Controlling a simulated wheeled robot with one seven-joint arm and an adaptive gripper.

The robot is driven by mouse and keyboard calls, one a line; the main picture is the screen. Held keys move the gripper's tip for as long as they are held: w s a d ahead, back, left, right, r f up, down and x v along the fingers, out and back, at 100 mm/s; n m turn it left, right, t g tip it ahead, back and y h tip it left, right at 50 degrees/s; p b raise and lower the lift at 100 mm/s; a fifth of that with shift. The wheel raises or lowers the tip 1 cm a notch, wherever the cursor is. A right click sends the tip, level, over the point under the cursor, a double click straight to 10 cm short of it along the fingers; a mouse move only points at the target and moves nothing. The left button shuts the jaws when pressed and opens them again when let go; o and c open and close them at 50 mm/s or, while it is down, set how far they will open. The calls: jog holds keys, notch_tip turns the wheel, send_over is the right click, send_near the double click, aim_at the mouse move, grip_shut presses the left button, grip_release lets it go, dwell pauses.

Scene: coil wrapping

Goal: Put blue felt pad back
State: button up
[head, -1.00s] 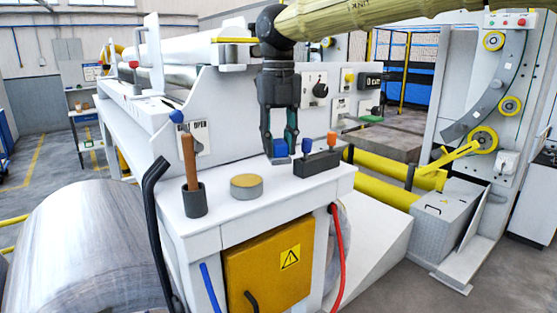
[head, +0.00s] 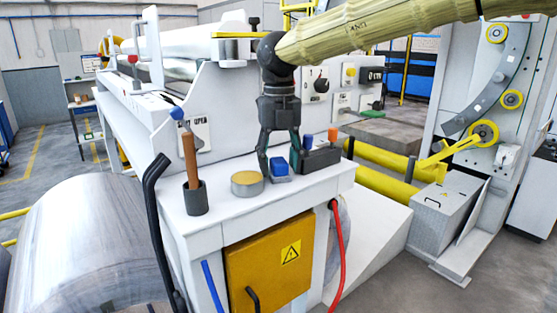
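The blue felt pad (head: 281,170) is a small blue block at the white bench top (head: 240,216). It lies between the round tin and the dark holder. My gripper (head: 279,165) points straight down over it, with one dark finger on the pad's left and the other at its right rear. The fingers are close to the pad, but I cannot tell whether they press on it. The pad looks level and at the bench surface. Its underside and any contact with the bench are hidden.
A round tin with a yellowish top (head: 247,184) stands just left of the pad. A dark holder (head: 320,157) with blue and orange knobs stands close on the right. A grey cup (head: 195,198) with a brown-handled tool stands farther left. The front bench strip is clear.

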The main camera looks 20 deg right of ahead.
aim_at(279, 161)
notch_tip(279, 161, up, 12)
jog(key=b, duration=0.2)
jog(key=shift+b, duration=0.3)
dwell(0.3)
